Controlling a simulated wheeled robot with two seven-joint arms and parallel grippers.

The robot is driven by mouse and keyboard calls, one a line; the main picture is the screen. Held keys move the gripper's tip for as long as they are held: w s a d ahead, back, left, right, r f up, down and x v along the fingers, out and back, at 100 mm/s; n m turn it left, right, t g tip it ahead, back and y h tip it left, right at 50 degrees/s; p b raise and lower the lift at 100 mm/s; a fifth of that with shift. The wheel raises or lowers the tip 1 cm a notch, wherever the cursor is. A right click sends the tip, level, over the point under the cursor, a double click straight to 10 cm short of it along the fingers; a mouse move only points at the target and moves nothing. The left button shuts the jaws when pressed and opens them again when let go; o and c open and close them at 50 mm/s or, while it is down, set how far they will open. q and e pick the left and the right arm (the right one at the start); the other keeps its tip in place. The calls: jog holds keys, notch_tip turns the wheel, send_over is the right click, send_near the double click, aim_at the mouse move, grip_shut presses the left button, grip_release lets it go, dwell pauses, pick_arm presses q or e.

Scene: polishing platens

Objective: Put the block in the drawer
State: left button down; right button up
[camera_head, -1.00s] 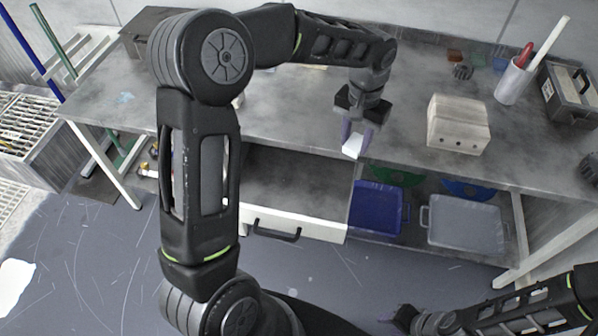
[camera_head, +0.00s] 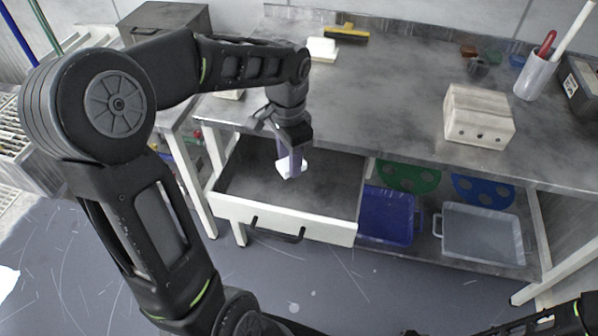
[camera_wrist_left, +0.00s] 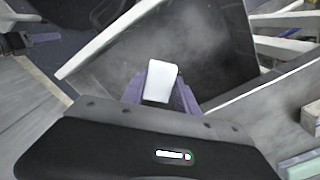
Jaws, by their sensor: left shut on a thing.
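The white block (camera_head: 291,168) is held between the purple fingers of my left gripper (camera_head: 290,160), which is shut on it. In the left wrist view the block (camera_wrist_left: 160,80) sticks out beyond the fingertips of the gripper (camera_wrist_left: 160,92). The drawer (camera_head: 330,229) is pulled open below the table, with a white front and a dark handle (camera_head: 277,231). In the head view the block appears over the drawer's dark interior, which looks empty. Its exact height above the drawer floor is hard to tell. My right gripper is not clearly visible; only part of that arm shows at bottom right.
The grey table (camera_head: 390,110) stands behind the drawer. On it are a pale block with holes (camera_head: 478,118), a cup of tools (camera_head: 533,76) and a yellow-edged tool (camera_head: 346,33). A blue bin (camera_head: 387,215) and a grey bin (camera_head: 482,234) sit on the lower shelf.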

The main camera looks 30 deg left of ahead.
pick_arm(q)
jog(key=b, duration=0.1)
send_over(291, 195)
notch_tip(291, 195, down, 6)
jog(key=shift+f, duration=0.1)
jog(key=shift+f+b, duration=0.3)
jog(key=shift+f, duration=1.5)
jog(key=shift+f, duration=0.2)
jog(key=c, duration=0.9)
grip_release()
jog(key=shift+r, duration=0.1)
jog(key=shift+r, duration=0.25)
notch_tip(291, 195, up, 12)
jog(key=shift+f+p, duration=0.15)
jog(key=shift+p, duration=0.85)
